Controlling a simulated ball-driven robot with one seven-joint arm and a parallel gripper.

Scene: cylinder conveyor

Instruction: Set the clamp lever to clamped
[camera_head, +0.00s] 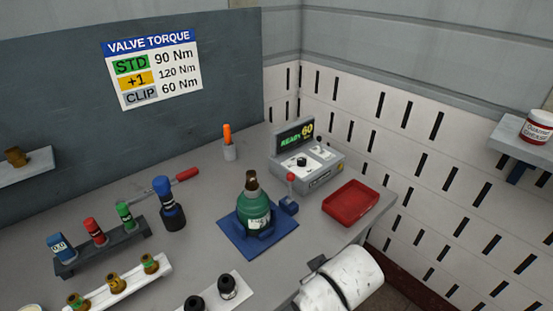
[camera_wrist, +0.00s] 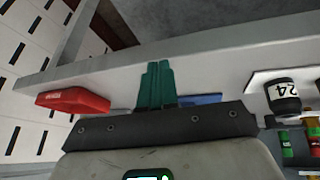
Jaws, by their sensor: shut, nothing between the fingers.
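The clamp lever (camera_head: 290,182) has a red knob on a short stem and stands roughly upright on a small blue block (camera_head: 289,206). It is just right of a green bottle-shaped cylinder (camera_head: 254,212) with a brass top, which stands upright in a blue holder on a blue base plate (camera_head: 231,228). I cannot tell from the lever's pose whether it is clamped. My gripper (camera_wrist: 157,72) shows in the wrist view as green fingers pressed together, with nothing between them. Behind them a bit of blue plate (camera_wrist: 200,99) shows; the lever cannot be made out there.
A red tray (camera_head: 351,203) lies right of the lever, and also shows in the wrist view (camera_wrist: 72,100). A grey device with a lit display (camera_head: 295,134) stands behind the lever. A dark blue-topped tool (camera_head: 169,205) and racks of sockets (camera_head: 104,249) are at left.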

